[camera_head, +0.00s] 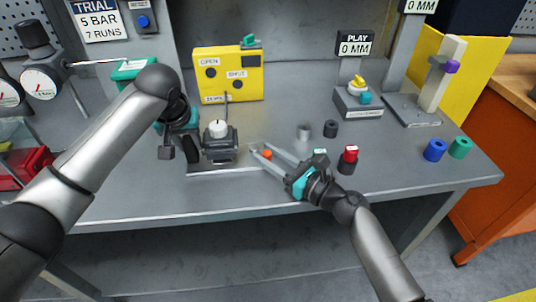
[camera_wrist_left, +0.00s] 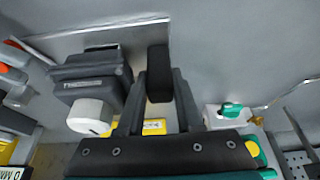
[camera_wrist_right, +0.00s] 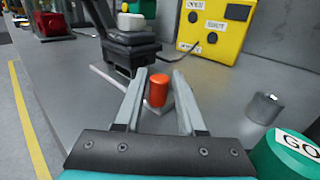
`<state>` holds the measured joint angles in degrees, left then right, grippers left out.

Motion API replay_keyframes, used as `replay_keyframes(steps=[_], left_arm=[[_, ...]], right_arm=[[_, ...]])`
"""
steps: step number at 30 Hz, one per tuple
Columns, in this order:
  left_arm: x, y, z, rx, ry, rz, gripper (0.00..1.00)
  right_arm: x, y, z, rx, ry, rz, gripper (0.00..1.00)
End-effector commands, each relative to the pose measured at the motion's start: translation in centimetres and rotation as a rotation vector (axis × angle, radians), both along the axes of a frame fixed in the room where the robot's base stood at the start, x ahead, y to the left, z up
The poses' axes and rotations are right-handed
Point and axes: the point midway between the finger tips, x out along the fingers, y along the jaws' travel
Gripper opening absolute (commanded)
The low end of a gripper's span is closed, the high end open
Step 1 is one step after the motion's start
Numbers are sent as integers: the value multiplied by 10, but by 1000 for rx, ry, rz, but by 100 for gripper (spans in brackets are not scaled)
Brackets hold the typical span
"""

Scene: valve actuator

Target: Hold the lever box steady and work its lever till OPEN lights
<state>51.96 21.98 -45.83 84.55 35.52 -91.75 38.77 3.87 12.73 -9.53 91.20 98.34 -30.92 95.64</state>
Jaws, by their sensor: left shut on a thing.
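The dark grey lever box (camera_head: 220,148), with a white knob on top, stands on a plate on the bench. My left gripper (camera_wrist_left: 158,95) is shut on the black upright grip (camera_wrist_left: 158,70) beside the box. An orange cylindrical knob (camera_wrist_right: 158,90) stands at the plate's right end. My right gripper (camera_wrist_right: 158,105) is open, with a finger on either side of this knob and visible gaps. The head view also shows the orange knob (camera_head: 266,155). The yellow panel (camera_head: 228,75) behind carries OPEN and SHUT labels; its round lamps look dark. The lever's link to the box is unclear.
Gauges (camera_head: 42,80) stand left.

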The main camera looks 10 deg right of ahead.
Motion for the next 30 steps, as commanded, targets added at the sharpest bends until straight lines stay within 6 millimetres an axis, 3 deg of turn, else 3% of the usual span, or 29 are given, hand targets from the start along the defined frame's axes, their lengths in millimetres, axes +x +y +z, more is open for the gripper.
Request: replay_keyframes(steps=[18,30], left_arm=[[-1,1,-3,2,7,3,0],[-1,1,-3,2,7,3,0]], right_arm=[[-76,-64,-1,-3,3,-1,39],[-91,-78,0,-1,0,-1,39]])
